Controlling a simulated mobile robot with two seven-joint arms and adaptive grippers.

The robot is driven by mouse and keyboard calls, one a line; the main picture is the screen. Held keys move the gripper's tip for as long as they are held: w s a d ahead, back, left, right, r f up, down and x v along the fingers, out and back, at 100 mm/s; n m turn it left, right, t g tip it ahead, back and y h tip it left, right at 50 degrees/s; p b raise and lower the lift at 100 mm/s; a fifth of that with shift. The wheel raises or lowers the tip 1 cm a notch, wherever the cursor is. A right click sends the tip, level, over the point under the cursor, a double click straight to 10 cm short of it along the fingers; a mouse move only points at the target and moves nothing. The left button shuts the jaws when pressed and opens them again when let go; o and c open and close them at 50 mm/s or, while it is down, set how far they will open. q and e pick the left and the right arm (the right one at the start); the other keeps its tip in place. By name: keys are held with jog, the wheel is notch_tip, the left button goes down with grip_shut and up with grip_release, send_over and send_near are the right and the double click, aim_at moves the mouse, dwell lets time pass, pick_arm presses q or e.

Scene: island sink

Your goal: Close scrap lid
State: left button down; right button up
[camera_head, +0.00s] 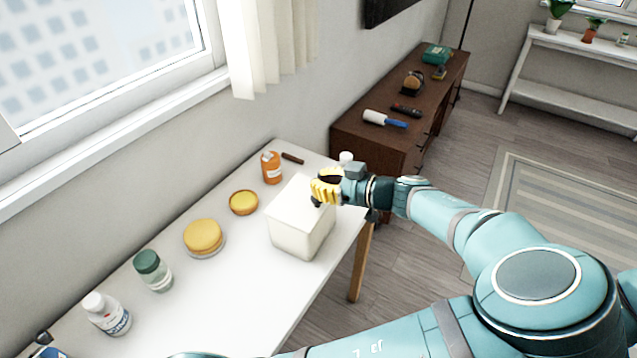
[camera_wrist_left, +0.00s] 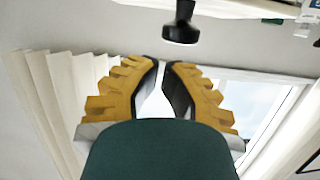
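The scrap bin is a white box (camera_head: 300,232) on the table in the head view. Its flat white top (camera_head: 290,200) looks seated on the walls, but my left gripper (camera_head: 322,190) covers its right part and I cannot tell whether the lid is fully down. The gripper's yellow fingers are over that right part. In the left wrist view the fingertips (camera_wrist_left: 162,64) are nearly together, with nothing seen between them. My right gripper is not in view.
Behind the box stand an orange bottle (camera_head: 271,168) and a dark stick (camera_head: 293,158). A yellow bowl (camera_head: 243,203), a yellow-lidded container (camera_head: 203,238), a green-capped jar (camera_head: 152,270) and a white bottle (camera_head: 107,313) line the wall side. The table's front (camera_head: 225,310) is clear.

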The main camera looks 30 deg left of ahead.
pick_arm(q)
jog(key=shift+d+f+b, duration=0.55)
jog(key=shift+d+f, duration=0.05)
jog(key=shift+f, duration=0.35)
jog(key=shift+s, duration=0.1)
